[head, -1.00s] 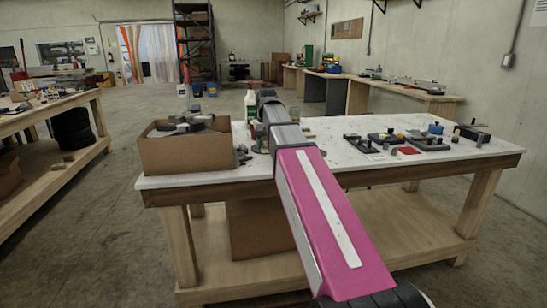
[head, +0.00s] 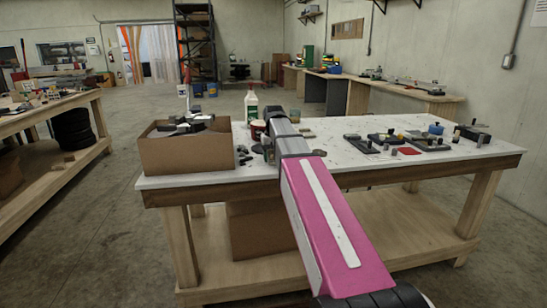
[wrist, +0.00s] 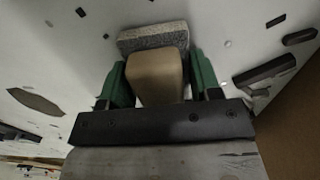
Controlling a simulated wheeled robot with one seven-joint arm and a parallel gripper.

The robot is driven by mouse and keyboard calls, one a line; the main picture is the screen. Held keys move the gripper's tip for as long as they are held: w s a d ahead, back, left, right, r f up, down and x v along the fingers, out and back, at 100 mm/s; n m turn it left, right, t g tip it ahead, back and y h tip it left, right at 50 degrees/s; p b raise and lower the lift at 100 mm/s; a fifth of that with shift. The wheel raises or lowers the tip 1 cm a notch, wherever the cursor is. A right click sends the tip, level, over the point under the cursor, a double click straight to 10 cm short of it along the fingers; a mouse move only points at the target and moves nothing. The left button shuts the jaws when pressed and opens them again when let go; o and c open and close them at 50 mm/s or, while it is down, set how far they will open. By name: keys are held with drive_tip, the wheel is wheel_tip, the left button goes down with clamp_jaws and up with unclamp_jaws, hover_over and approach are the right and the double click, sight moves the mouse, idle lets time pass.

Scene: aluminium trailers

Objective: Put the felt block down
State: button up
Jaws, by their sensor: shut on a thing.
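In the wrist view my gripper (wrist: 160,72) has green fingers shut on the felt block. The block shows a tan body (wrist: 157,78) between the fingers and a speckled grey felt layer (wrist: 153,38) at its far end. The white tabletop (wrist: 60,50) lies beyond it; I cannot tell whether the block touches it. In the head view my pink and grey arm reaches over the white-topped workbench (head: 335,167), just right of the cardboard box. The arm hides most of the gripper there, and the block cannot be made out.
An open cardboard box (head: 187,155) with grey parts stands at the bench's left end. Small dark parts (head: 243,154) lie beside it. A white bottle (head: 251,104) and a red container (head: 257,129) stand behind. Several dark fixtures (head: 430,143) fill the right side; the front middle looks clearer.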

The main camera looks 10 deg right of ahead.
drive_tip(key=shift+f, duration=0.15)
drive_tip(key=o, duration=1)
drive_tip(key=shift+c, duration=0.2)
wheel_tip(320, 180, up, 12)
drive_tip(key=shift+r, duration=0.2)
drive_tip(key=shift+d, duration=0.1)
